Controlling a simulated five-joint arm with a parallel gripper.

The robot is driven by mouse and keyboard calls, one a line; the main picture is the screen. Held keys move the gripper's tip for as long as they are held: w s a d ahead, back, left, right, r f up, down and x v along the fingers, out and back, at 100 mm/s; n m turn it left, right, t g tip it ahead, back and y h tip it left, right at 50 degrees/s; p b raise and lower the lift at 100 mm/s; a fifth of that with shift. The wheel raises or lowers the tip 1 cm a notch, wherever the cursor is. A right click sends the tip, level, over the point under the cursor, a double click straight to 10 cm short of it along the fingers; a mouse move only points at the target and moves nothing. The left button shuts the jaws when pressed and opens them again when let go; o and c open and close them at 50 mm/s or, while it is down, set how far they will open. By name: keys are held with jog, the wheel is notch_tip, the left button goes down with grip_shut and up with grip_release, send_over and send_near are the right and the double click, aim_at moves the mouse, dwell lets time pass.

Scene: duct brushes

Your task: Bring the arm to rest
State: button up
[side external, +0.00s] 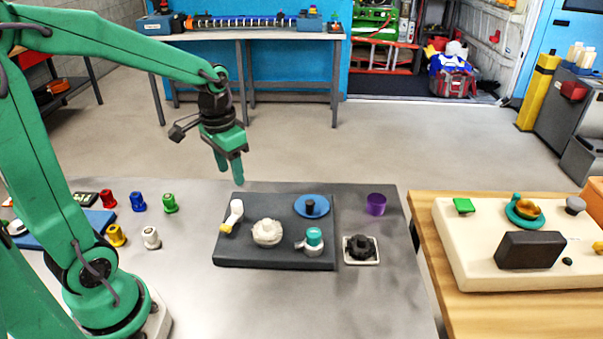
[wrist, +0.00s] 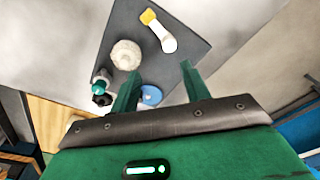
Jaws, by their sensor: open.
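My gripper (side external: 229,168) is green and points down, empty, in the air above the back left of the dark grey board (side external: 245,252). Its two fingers (wrist: 160,88) stand apart in the wrist view, with nothing between them that they touch. On the board are a white and yellow piece (side external: 232,216), a round cream brush (side external: 267,232), a blue disc with a dark knob (side external: 311,206) and a grey piece with a teal top (side external: 313,241). The arm is raised and reaches out from the left.
Several coloured pegs, among them a red one (side external: 108,199), stand left of the board. A purple cup (side external: 376,204) and a black brush on a small white tray (side external: 360,250) stand to its right. A wooden table (side external: 428,215) with a cream board (side external: 480,275) is further right.

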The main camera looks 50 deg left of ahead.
jog(key=s+d+r+t, duration=0.4)
jog(key=s+d+r, duration=0.3)
jog(key=s, duration=0.2)
jog(key=shift+s+r+t, duration=0.15)
jog(key=shift+s+t, duration=0.05)
jog(key=shift+t, duration=0.1)
jog(key=shift+d, duration=0.1)
dwell(0.9)
